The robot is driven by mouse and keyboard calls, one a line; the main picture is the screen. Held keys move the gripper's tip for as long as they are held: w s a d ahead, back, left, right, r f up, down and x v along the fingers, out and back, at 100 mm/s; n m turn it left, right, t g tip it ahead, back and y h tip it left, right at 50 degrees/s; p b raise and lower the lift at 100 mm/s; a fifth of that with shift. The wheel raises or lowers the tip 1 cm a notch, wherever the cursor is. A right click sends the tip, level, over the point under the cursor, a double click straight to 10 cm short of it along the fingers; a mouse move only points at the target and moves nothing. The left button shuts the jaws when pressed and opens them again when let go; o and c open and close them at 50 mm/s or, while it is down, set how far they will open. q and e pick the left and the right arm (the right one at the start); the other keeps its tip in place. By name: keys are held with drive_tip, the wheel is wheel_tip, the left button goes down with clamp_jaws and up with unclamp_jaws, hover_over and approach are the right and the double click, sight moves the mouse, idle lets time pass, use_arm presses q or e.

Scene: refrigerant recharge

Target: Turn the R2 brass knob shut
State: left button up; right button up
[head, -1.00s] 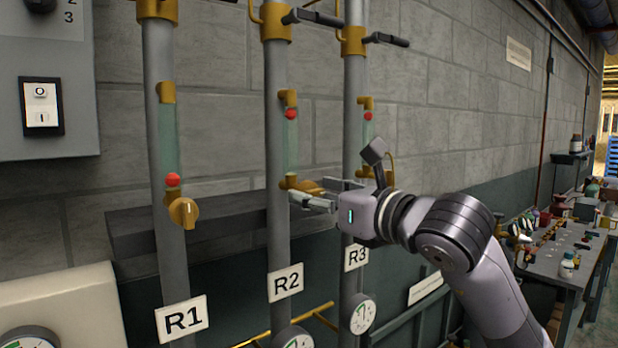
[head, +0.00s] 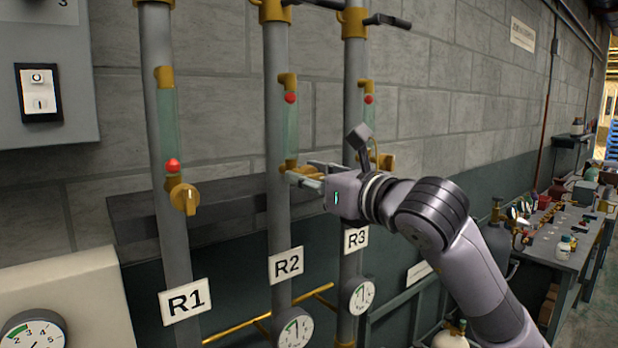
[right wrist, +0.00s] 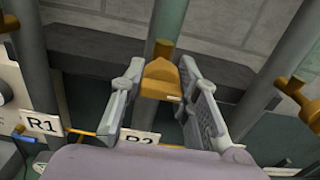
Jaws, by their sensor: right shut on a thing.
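The R2 brass knob (right wrist: 160,80) sits between the two fingers of my right gripper (right wrist: 157,95) in the right wrist view, and the gripper is shut on it. In the head view my right gripper (head: 308,178) reaches the R2 pipe from the right and its fingers hide much of the knob. The R2 label (head: 286,264) is on the pipe below. The R2 sight tube (head: 290,130) has a red ball (head: 290,99) near its top. My left gripper is not in view.
The R1 pipe with its brass knob (head: 184,198) stands to the left, its red ball (head: 172,166) low. The R3 pipe's label (head: 356,239) shows behind my right arm. Gauges (head: 295,328) are below. A cluttered workbench (head: 560,240) stands at the right.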

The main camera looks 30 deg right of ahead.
drive_tip(key=c, duration=0.4)
drive_tip(key=shift+n, duration=0.3)
drive_tip(key=n+b, duration=0.2)
drive_tip(key=shift+f+n, duration=0.1)
drive_tip(key=shift+n, duration=0.2)
drive_tip(key=n+b, duration=0.1)
drive_tip(key=n, duration=0.3)
drive_tip(key=shift+d+n+b, duration=0.1)
drive_tip(key=shift+n+b, duration=0.2)
drive_tip(key=shift+b, duration=0.05)
drive_tip(key=n, duration=0.5)
drive_tip(key=shift+b, duration=0.4)
drive_tip(key=n, duration=0.5)
drive_tip(key=shift+r, duration=0.2)
drive_tip(key=shift+n, duration=0.3)
